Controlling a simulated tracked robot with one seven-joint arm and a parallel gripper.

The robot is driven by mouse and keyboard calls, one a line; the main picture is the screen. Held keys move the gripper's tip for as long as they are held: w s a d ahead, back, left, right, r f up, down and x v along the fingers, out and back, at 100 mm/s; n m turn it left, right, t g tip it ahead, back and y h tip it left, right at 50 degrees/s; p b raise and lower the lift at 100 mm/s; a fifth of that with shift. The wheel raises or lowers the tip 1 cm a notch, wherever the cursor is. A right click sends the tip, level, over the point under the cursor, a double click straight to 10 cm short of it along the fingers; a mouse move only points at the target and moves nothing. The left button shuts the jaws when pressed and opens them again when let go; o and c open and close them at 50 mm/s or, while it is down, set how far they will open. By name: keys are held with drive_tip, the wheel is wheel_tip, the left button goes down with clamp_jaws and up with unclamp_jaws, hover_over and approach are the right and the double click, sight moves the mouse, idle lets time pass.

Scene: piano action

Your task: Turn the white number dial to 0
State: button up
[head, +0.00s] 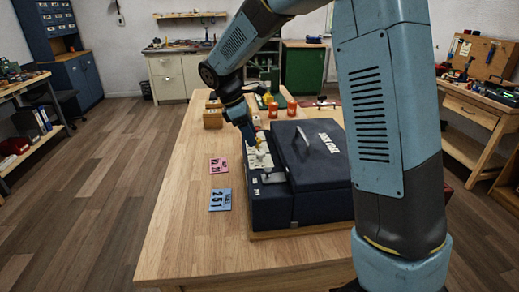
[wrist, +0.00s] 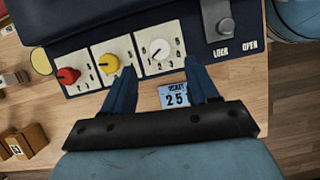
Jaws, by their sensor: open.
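The white number dial (wrist: 159,50) is a round knob on a pale plate with small digits, on the front of a dark blue case (head: 272,207). Its pointer setting is too small to read. My gripper (wrist: 159,68) is open, its two dark blue fingers apart on either side of the lower part of the white dial's plate in the wrist view. Nothing is between the fingers, and I cannot tell how far above the dial they are. In the head view my gripper (head: 259,150) is over the case's dial side, where the dials are partly hidden.
Left of the white dial are a yellow dial (wrist: 108,63) and a red dial (wrist: 68,76). A grey lever (wrist: 226,27) marked LOCK and OPEN is to its right. A blue number card (head: 220,199) and a pink card (head: 218,165) lie on the wooden table (head: 185,240).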

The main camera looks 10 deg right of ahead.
sight(260, 152)
drive_tip(key=x, duration=0.6)
drive_tip(key=shift+d+f, duration=0.1)
drive_tip(key=shift+f, duration=0.1)
